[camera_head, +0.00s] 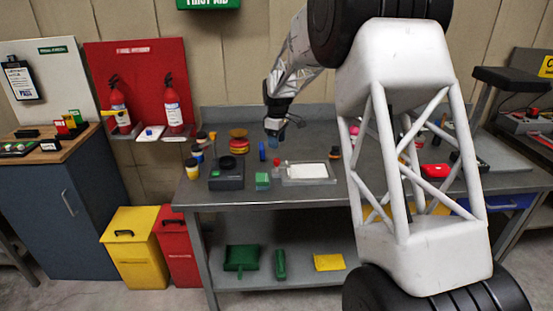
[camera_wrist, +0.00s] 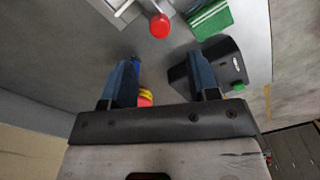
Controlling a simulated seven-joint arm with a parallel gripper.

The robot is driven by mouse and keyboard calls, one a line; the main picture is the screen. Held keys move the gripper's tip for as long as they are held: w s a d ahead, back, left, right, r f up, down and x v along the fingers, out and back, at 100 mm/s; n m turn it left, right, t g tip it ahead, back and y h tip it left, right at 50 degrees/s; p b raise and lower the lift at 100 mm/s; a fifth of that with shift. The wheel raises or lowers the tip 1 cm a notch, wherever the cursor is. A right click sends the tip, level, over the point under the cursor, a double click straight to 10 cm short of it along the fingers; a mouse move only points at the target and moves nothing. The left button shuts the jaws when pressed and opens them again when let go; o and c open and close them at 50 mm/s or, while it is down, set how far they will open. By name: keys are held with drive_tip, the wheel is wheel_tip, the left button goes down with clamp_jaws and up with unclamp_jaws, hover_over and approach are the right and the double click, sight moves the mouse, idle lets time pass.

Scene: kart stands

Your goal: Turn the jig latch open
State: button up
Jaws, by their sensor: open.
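A jig, a grey frame with a white panel (camera_head: 308,171), lies on the grey workbench to the right of my gripper. Its lever with a round red knob (camera_wrist: 159,25) shows at the top of the wrist view, and the knob is small at the jig's left corner in the head view (camera_head: 277,162). I take this lever to be the latch; its pivot is hard to make out. My gripper (camera_wrist: 163,78) is open and empty, its two blue-grey fingers apart. In the head view my gripper (camera_head: 275,135) hangs above the bench behind the knob, not touching it.
A green block (camera_head: 262,181) and a black box with a green button (camera_head: 226,174) stand left of the jig. A blue item (camera_head: 262,151) and a red-yellow stack (camera_head: 239,141) are behind them. My white arm link hides part of the bench's right side.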

sight(276, 159)
drive_tip(key=shift+f, duration=0.15)
drive_tip(key=shift+s+f, duration=0.15)
drive_tip(key=shift+f, duration=3.65)
drive_tip(key=c, duration=0.9)
